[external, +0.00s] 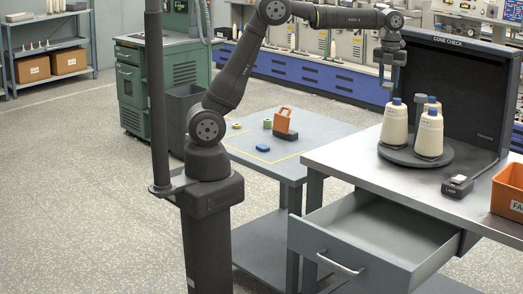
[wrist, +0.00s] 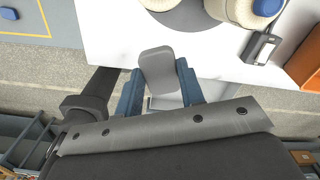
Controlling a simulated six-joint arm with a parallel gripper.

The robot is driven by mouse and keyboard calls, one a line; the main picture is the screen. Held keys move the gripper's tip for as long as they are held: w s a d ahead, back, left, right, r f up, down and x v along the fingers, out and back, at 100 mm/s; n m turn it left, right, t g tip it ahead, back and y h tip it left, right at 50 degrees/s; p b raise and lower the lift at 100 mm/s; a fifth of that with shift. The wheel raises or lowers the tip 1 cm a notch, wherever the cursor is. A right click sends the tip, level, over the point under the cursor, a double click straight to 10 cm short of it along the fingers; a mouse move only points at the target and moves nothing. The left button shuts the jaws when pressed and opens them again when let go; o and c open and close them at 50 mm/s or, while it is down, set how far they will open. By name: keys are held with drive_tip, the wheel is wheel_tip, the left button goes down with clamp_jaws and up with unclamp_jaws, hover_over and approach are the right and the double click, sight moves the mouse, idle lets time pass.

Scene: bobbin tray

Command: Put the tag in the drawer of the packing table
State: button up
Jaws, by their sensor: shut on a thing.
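My gripper (external: 388,84) is raised above the packing table (external: 345,160), near the cones in the external picture. In the wrist view, its blue fingers (wrist: 158,92) are shut on a flat grey piece with rounded corners, which I take to be the tag (wrist: 158,62). The tag is too small to make out clearly in the external view. The drawer (external: 375,240) of the packing table is pulled open at the front, with a pale bar handle (external: 340,263). Its visible inside looks empty; my gripper is well above it.
Cones (external: 429,135) with blue tops stand on a dark round plate before a black "CONE CHECK" panel (external: 450,85). A small lamp box (external: 457,187) and an orange bin (external: 508,190) sit at right. A lower table (external: 325,133) holds small items, including an orange-handled one.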

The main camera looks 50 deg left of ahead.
drive_tip(key=s+d+m, duration=0.4)
drive_tip(key=s+d, duration=1)
drive_tip(key=d, duration=0.3)
drive_tip(key=m, duration=0.5)
hover_over(390, 255)
drive_tip(key=s+d, duration=0.3)
drive_tip(key=s, duration=0.2)
drive_tip(key=f, duration=4)
drive_tip(key=shift+w+a, duration=0.3)
drive_tip(key=shift+w, duration=0.05)
drive_tip(key=shift+f, duration=0.1)
drive_tip(key=o, duration=1)
drive_tip(key=shift+c, duration=0.2)
wheel_tip(390, 255, up, 12)
